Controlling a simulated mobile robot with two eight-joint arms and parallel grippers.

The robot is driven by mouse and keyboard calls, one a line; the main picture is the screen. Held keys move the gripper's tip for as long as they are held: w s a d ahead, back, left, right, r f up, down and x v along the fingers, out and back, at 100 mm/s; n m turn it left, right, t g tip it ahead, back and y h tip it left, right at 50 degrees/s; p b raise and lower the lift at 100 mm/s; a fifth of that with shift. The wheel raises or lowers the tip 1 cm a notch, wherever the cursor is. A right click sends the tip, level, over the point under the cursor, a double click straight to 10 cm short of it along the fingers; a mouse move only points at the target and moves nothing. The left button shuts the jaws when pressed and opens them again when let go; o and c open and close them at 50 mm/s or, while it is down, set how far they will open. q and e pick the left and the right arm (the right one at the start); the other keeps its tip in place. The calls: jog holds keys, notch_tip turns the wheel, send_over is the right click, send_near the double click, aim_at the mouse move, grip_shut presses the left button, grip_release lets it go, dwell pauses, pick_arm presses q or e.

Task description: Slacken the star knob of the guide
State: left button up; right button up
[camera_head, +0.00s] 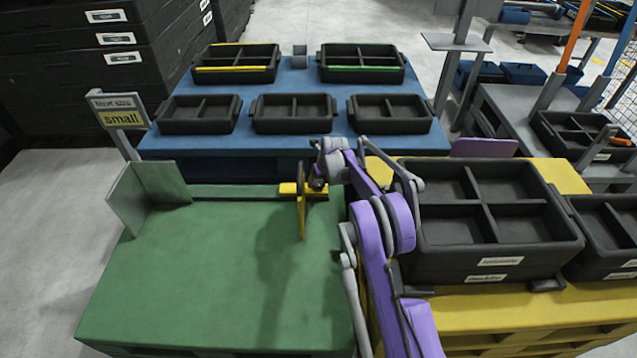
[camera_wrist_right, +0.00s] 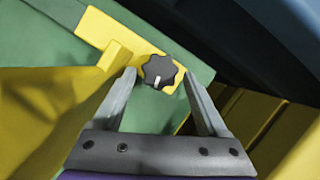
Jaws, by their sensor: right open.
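The star knob (camera_wrist_right: 159,71) is black with several lobes and a pale mark. It sits on a yellow block of the guide in the right wrist view. The guide (camera_head: 302,212) shows in the head view as a yellow upright plate at the green table's far right. My right gripper (camera_wrist_right: 161,78) is open, with one finger on each side of the knob and visible gaps; I cannot tell how deep the fingers reach. In the head view my right gripper (camera_head: 322,168) is just above the guide's block, and the knob is hard to make out there. My left gripper is not in view.
The green table (camera_head: 200,270) is mostly bare, with a green corner stop (camera_head: 140,197) at its left. A sign (camera_head: 120,115) reads "small". Black divided crates (camera_head: 490,258) stand close on the right. More black trays (camera_head: 292,125) stand on the blue table behind.

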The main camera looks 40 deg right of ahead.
jog(key=shift+w+f, duration=0.15)
jog(key=shift+f, duration=0.3)
jog(key=shift+c, duration=0.2)
jog(key=c, duration=1.1)
jog(key=shift+o, duration=0.2)
jog(key=shift+d+n, duration=0.1)
jog(key=shift+n, duration=0.3)
jog(key=n+y, duration=0.1)
jog(key=n, duration=0.3)
jog(key=n+y+b, duration=0.1)
jog(key=shift+d+n+y, duration=0.25)
jog(key=shift+n+y, duration=0.05)
jog(key=shift+n, duration=0.1)
jog(key=shift+w+d+n+g+y+b, duration=0.1)
jog(key=shift+n+g+y+b, duration=0.25)
jog(key=shift+n, duration=0.7)
jog(key=shift+d+n+g+y+b, duration=0.1)
jog(key=shift+n+g+y+b, duration=0.2)
jog(key=shift+n, duration=0.75)
